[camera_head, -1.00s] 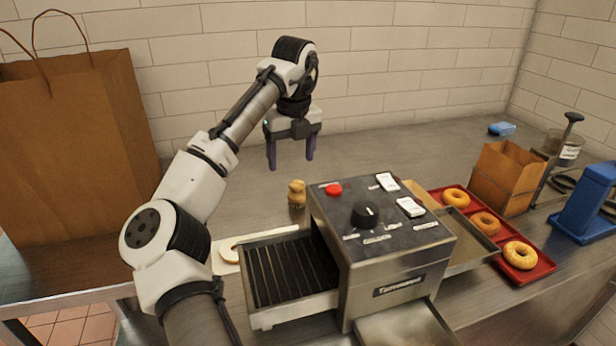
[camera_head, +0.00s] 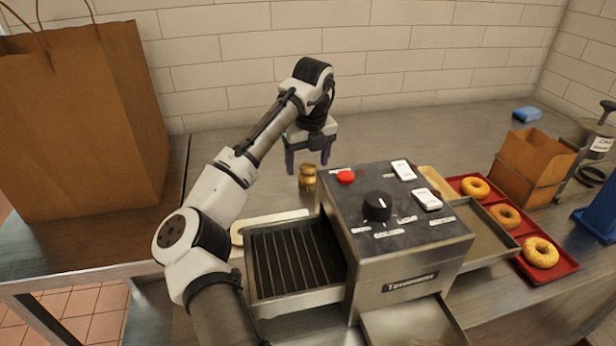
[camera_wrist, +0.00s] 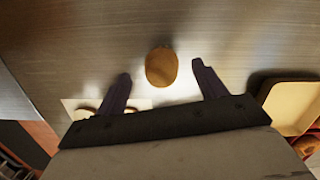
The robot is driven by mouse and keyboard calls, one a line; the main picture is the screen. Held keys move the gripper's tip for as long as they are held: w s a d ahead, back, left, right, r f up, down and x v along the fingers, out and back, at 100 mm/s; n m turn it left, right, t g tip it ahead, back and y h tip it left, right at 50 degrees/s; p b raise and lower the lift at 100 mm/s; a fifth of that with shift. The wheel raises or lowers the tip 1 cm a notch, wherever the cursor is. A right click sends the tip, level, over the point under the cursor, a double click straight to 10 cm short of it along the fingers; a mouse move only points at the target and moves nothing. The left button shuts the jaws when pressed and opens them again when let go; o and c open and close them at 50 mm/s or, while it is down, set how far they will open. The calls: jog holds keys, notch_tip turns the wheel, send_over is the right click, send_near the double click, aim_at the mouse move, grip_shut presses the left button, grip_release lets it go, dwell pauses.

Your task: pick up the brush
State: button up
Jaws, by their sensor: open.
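The brush appears to be the small brown, knob-like piece (camera_head: 307,180) standing on the steel counter behind the toaster. In the wrist view its rounded tan top (camera_wrist: 161,67) lies between the two finger ends. My gripper (camera_head: 308,163) is open and empty, with its dark purple fingers pointing down just above and around the brush in the head view. The gripper (camera_wrist: 161,71) also shows in the wrist view, one finger on either side of the brush with gaps. The brush's lower part is hidden from above.
The conveyor toaster (camera_head: 410,255) stands close in front of the brush, with its grill rack (camera_head: 295,262) at left. A white board (camera_head: 270,222) lies behind the rack. A red tray (camera_head: 567,268) of bagels is at right.

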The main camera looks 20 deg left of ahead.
aim_at(308, 166)
notch_tip(308, 166, down, 4)
jog(key=shift+w+f+p, duration=0.15)
jog(key=shift+f+p, duration=0.05)
jog(key=shift+p, duration=0.3)
jog(key=shift+c, duration=0.4)
jog(key=shift+a, duration=0.1)
jog(key=c, duration=1)
